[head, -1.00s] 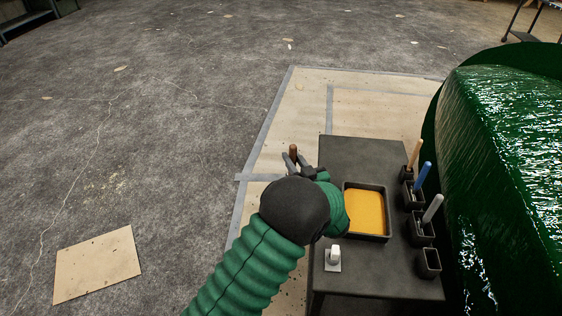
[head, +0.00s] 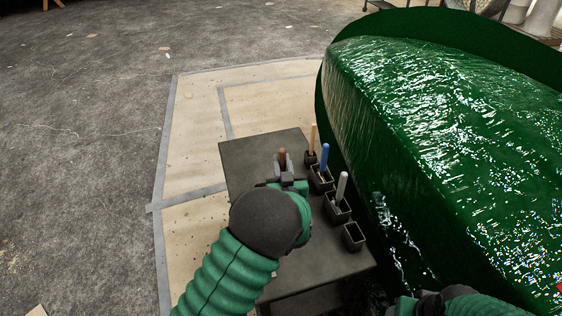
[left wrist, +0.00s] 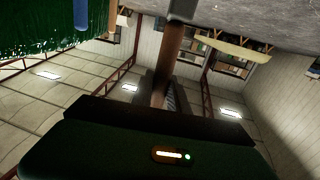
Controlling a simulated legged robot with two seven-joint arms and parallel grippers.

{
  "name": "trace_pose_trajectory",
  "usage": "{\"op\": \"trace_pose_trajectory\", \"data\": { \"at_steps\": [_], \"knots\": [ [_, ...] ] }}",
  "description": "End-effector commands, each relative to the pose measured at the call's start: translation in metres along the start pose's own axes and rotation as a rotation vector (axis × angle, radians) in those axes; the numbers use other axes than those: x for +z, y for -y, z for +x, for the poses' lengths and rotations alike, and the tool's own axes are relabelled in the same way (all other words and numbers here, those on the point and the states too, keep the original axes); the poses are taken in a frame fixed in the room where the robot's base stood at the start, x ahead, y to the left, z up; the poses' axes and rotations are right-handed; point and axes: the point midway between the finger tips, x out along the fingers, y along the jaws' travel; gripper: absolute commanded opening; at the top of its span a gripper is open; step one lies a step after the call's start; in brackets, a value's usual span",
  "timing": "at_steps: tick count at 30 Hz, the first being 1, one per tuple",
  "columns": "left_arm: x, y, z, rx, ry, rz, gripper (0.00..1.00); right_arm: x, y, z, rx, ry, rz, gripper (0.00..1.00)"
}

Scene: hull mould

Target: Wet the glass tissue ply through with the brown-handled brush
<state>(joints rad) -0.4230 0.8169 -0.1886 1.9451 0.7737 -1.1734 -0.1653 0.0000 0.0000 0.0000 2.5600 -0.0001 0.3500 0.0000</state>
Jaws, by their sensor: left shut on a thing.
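My left gripper (head: 284,168) is shut on the brown-handled brush (head: 282,155), over the dark table. The brown handle stands up between the fingers; the bristles are hidden. In the left wrist view the brown handle (left wrist: 170,65) runs up from the jaws. The green hull mould (head: 440,120) lies to the right of the table, glossy and streaked. I cannot make out a separate glass tissue ply on it.
The dark table (head: 255,150) carries black holders along its right side. A tan-handled (head: 312,138), a blue-handled (head: 324,158) and a grey-handled tool (head: 341,187) stand in them; the nearest holder (head: 353,237) looks empty. My left arm hides the table's near left part.

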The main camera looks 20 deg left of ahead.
Motion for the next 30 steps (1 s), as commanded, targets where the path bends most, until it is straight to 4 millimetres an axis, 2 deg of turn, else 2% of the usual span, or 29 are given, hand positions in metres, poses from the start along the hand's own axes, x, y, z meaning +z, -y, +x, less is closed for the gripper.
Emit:
{"op": "trace_pose_trajectory", "data": {
  "at_steps": [21,25,30],
  "knots": [
    [0.077,0.000,0.002,-0.001,-0.002,-0.001,0.00,0.013,0.000,0.057,0.000,0.000,0.000,0.57],
    [0.085,0.000,0.002,-0.001,-0.001,0.000,0.00,0.015,0.000,0.062,0.000,0.000,0.000,0.57],
    [0.085,0.000,0.002,-0.001,-0.001,0.000,0.00,0.015,0.000,0.062,0.000,0.000,0.000,0.57]
  ]
}}
